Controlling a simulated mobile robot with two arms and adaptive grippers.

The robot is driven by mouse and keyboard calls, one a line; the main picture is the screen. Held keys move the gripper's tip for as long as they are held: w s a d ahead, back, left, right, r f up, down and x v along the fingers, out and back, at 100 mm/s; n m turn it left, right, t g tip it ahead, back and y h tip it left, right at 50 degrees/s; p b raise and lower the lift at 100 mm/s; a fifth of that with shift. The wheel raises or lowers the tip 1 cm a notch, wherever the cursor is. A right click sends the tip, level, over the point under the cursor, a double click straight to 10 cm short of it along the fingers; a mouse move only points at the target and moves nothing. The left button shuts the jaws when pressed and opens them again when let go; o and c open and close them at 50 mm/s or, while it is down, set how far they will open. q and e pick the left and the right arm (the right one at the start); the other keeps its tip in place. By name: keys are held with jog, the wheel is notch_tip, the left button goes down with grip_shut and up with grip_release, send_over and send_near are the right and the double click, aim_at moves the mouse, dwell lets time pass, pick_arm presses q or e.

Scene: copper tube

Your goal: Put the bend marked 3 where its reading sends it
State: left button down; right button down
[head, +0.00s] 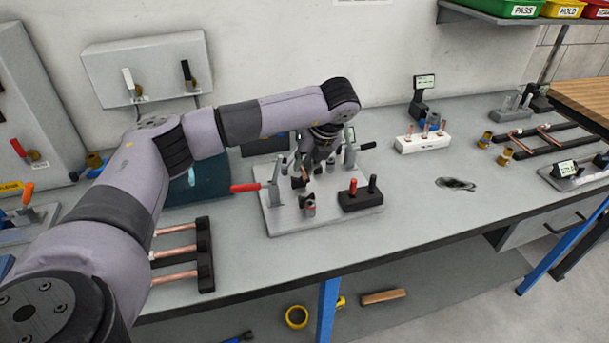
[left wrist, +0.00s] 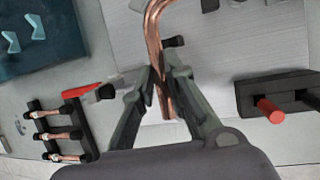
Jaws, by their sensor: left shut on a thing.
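My left gripper (head: 312,168) is over the grey fixture plate (head: 340,212) on the bench. In the left wrist view its fingers (left wrist: 165,78) are shut on a copper bend (left wrist: 155,35), a bright tube that curves away at the top of the picture. No number can be read on the bend, so I cannot tell whether it is the one marked 3. The plate carries a red-handled clamp (head: 246,187) and a black block with a red and a dark pin (head: 360,196). The PASS bin (head: 521,12) and HOLD bin (head: 566,11) sit on a shelf at upper right. My right gripper is not in view.
A black rack (head: 205,255) with several copper tubes lies at left front. A white block (head: 422,145) with copper pieces stands behind, near a small display (head: 425,82). Black rails (head: 548,143) with tubes lie at right. The bench front between plate and right rails is mostly clear.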

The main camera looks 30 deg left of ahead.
pick_arm(q)
notch_tip(320, 180, down, 5)
jog(key=shift+f+p, duration=0.1)
jog(key=shift+p, duration=0.35)
jog(key=shift+f, duration=0.1)
jog(key=shift+f+b, duration=0.25)
jog(key=shift+b, duration=0.15)
jog(key=c, duration=1.6)
grip_release()
